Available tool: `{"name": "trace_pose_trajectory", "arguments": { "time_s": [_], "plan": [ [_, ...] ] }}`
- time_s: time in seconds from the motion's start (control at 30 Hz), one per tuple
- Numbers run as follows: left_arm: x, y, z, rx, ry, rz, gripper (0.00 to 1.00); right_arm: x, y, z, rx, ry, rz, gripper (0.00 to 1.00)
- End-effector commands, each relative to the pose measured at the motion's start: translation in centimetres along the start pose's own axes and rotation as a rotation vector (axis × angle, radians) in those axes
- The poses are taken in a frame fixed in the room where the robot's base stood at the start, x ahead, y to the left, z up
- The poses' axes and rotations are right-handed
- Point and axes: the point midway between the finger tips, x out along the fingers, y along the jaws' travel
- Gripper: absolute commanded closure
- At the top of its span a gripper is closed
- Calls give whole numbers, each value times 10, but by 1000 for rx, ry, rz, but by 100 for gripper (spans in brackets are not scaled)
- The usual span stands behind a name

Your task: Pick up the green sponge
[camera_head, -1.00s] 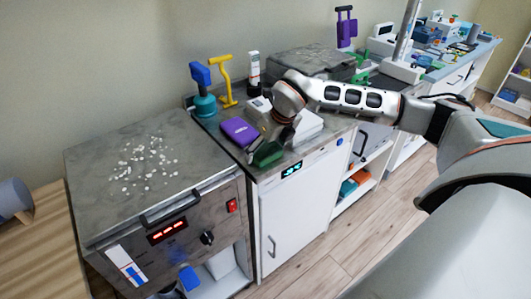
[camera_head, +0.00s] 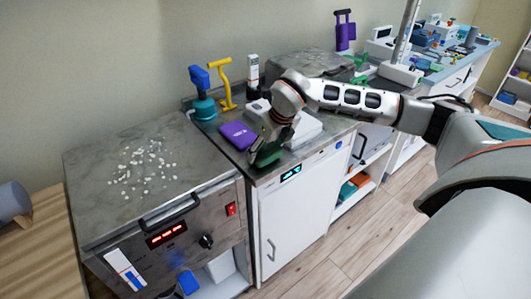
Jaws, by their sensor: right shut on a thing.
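The green sponge (camera_head: 267,152) is near the front edge of the counter, above the white cabinet with the lit display. My right gripper (camera_head: 272,141) reaches down onto it from above and is shut on it. The fingers and wrist hide part of the sponge. I cannot tell whether it is clear of the counter top. My right arm comes in from the right. My left gripper is not in view.
A purple block (camera_head: 238,135) lies just left of the sponge. A white device (camera_head: 305,128) stands to the right. A teal-and-blue bottle (camera_head: 202,95) and a yellow tool (camera_head: 224,85) stand behind. White pellets (camera_head: 145,168) lie scattered on the left steel top.

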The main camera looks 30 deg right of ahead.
Motion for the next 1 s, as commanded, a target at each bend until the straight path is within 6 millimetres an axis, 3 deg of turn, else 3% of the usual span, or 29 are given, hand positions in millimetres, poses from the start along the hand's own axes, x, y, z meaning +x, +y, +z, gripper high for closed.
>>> {"name": "trace_pose_trajectory", "arguments": {
  "time_s": [0.17,0.6,0.8,1.0],
  "plan": [
    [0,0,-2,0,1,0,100,-30,0,14,0,-7,0,42],
    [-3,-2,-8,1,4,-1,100,-137,0,58,0,-6,0,42],
    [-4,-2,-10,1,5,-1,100,-164,0,68,-1,-4,0,42],
    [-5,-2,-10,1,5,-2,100,-173,0,72,-1,-1,0,42]
  ]
}}
